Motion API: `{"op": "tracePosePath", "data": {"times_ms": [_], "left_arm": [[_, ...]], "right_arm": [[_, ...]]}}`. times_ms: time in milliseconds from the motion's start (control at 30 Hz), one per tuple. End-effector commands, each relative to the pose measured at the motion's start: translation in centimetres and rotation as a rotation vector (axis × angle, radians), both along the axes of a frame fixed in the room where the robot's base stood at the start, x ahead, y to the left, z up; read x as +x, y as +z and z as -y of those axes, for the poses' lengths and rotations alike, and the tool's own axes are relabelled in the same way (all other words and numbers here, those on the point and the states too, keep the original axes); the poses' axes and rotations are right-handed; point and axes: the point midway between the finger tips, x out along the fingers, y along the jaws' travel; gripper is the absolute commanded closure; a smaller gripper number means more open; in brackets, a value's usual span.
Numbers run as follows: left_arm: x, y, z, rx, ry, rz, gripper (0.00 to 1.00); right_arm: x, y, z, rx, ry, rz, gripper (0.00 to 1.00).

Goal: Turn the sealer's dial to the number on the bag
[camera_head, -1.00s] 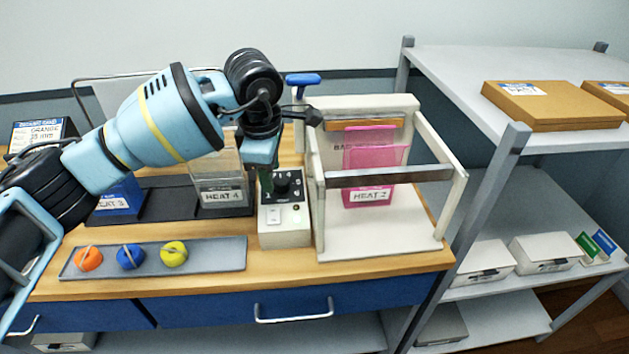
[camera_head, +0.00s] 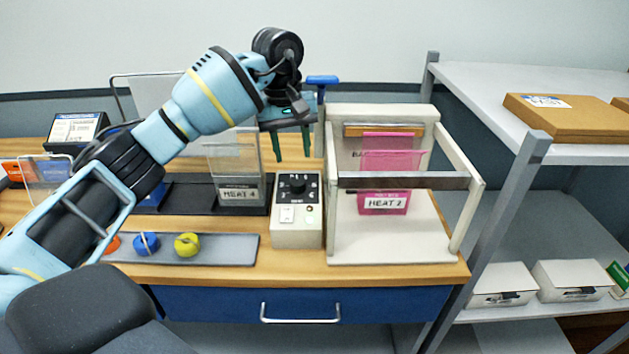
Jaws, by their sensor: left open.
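The sealer is a cream frame (camera_head: 345,225) with a grey crossbar, and a pink bag (camera_head: 392,155) hangs in it behind the bar. The bag's white label (camera_head: 387,203) reads HEAT 2. A control box (camera_head: 297,236) stands at the sealer's left, with a black dial (camera_head: 297,185) on a dark panel and a white switch below it. The numbers around the dial and its pointer are too small to read surely. My left gripper (camera_head: 292,147) is open and empty, its two green fingers pointing down above and behind the dial, apart from it. My right gripper is not in view.
A clear holder labelled HEAT 4 (camera_head: 240,193) stands left of the control box. A grey tray (camera_head: 225,250) with orange, blue and yellow knobs lies in front of it. A blue-topped handle (camera_head: 322,80) rises behind the box. Grey shelves (camera_head: 490,210) stand at the right.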

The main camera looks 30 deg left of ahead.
Motion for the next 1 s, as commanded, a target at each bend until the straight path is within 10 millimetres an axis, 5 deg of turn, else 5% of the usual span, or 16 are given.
{"op": "tracePosePath", "data": {"times_ms": [333, 700, 1000], "left_arm": [[0.0, -0.5, -0.2, -0.003, -0.015, 0.000, 0.58], [0.3, -5.7, 0.2, -0.002, -0.014, -0.001, 0.58], [0.5, -7.6, 0.3, -0.003, -0.014, 0.001, 0.58]], "right_arm": [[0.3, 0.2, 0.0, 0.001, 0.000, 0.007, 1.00], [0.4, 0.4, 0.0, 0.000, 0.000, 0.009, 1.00], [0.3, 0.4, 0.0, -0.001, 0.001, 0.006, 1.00]]}}
